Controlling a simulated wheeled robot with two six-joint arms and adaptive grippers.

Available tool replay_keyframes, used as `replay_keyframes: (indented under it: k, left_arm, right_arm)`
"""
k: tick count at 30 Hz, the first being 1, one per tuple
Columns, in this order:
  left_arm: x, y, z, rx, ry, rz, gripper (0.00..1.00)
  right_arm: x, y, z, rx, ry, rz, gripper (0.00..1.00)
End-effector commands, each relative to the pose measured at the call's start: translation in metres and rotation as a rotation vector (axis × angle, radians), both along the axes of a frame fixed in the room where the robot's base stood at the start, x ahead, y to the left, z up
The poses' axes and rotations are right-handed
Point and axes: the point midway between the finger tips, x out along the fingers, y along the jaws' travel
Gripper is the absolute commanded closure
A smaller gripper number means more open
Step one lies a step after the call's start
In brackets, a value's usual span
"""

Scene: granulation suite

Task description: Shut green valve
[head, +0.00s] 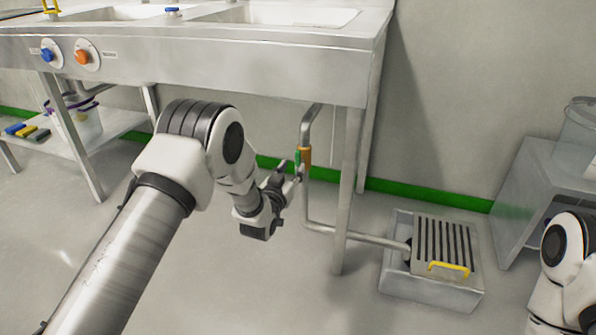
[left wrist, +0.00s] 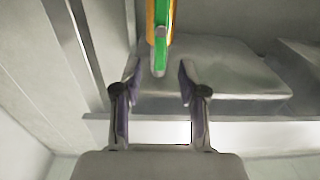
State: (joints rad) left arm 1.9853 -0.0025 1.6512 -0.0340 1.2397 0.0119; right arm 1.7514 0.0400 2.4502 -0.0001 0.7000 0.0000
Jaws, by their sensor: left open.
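The green valve handle (head: 298,158) is on an orange valve body (head: 306,155) in the vertical drain pipe under the sink. In the left wrist view the green handle (left wrist: 160,55) hangs down in line with the orange body (left wrist: 150,22). My left gripper (head: 285,178) is at the valve, near the handle's lower end. In the left wrist view its two fingers (left wrist: 158,80) are apart, and the handle's tip shows between and just beyond them. I cannot tell whether a finger touches it. Of my right arm only a part shows at the lower right; its gripper is out of view.
The steel sink (head: 230,65) with a blue knob (head: 46,55) and an orange knob (head: 82,57) is above. A sink leg stands right of the valve. The pipe (head: 360,237) runs to a floor drain box (head: 430,292) with a grate and yellow handle. A grey stand (head: 535,185) is at right.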

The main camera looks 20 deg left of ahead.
Motion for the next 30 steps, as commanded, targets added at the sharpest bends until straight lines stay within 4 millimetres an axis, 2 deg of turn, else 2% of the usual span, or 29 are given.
replay_keyframes:
  k: [6,9,17,18,20,21,22,30]
  left_arm:
    - [0.042,-0.002,-0.005,0.000,-0.001,0.000,0.58]
    - [0.055,-0.002,-0.003,0.000,0.000,0.000,0.58]
    - [0.060,-0.002,-0.001,0.000,0.003,0.000,0.58]
    - [0.060,-0.002,-0.001,0.000,0.003,0.000,0.62]
    - [0.060,-0.002,-0.001,0.000,0.003,0.000,0.83]
    - [0.060,-0.002,-0.001,0.000,0.003,0.000,0.97]
    - [0.060,-0.002,-0.001,0.000,0.003,0.000,1.00]
    - [0.060,-0.002,-0.001,0.003,0.003,0.000,1.00]
  right_arm:
    - [0.000,0.000,-0.022,0.000,0.001,0.000,0.60]
    - [0.000,0.000,-0.025,0.000,0.001,0.000,0.60]
    - [0.000,0.000,-0.025,0.000,0.001,0.000,0.60]
    - [0.000,0.000,-0.025,0.000,0.001,0.000,0.60]
    - [0.000,0.000,-0.025,0.000,0.001,0.000,0.60]
    - [0.000,0.000,-0.025,0.000,0.001,0.000,0.60]
    - [0.000,0.000,-0.025,0.000,0.001,0.000,0.60]
    - [0.000,0.000,-0.025,0.000,0.001,0.000,0.60]
